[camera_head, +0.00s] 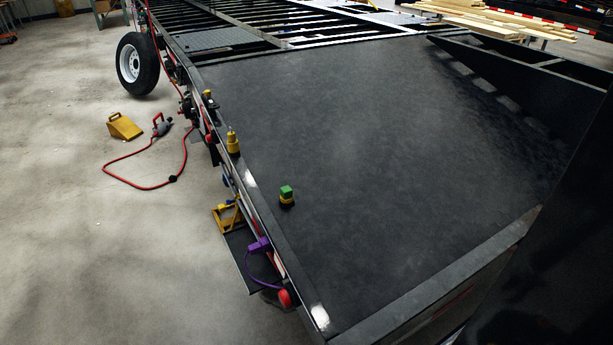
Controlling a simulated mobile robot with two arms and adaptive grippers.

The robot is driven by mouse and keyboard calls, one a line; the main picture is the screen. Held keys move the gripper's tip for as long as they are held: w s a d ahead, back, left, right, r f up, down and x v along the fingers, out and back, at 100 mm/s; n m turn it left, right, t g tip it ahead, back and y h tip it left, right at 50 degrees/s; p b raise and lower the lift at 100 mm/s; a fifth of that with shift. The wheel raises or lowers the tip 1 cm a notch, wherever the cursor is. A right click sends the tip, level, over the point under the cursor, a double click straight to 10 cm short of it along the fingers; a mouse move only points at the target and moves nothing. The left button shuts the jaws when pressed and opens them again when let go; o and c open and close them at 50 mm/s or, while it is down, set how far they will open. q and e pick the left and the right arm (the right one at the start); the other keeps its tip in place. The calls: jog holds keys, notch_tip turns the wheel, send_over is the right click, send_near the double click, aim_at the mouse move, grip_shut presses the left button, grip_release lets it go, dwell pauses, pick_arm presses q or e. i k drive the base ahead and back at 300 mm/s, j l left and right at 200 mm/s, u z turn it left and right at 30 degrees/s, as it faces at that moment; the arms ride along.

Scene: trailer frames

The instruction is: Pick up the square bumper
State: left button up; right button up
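A small block-shaped piece (287,196) with a green square top and a yellow and black lower part stands on the dark trailer deck (380,170), near its left edge. It is the only square-looking small part on the deck, but I cannot tell for sure that it is the square bumper. Nothing touches it from above. Neither of my grippers shows in the head view.
A yellow pointed part (233,143), a yellow bracket (228,217) and a purple part (260,246) sit along the frame's left edge. A yellow wedge (124,126), red hose (150,187) and wheel (137,64) are at left. The deck's middle is clear.

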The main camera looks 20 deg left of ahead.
aim_at(286, 192)
jog(key=i+j+z, duration=0.25)
jog(key=j, duration=0.35)
jog(key=i+j+z, duration=0.15)
jog(key=j+z, duration=0.15)
jog(key=j, duration=0.3)
jog(key=i+j+z, duration=0.25)
jog(key=j, duration=0.4)
jog(key=j+z, duration=0.3)
jog(key=j, duration=0.35)
jog(key=k+l, duration=0.05)
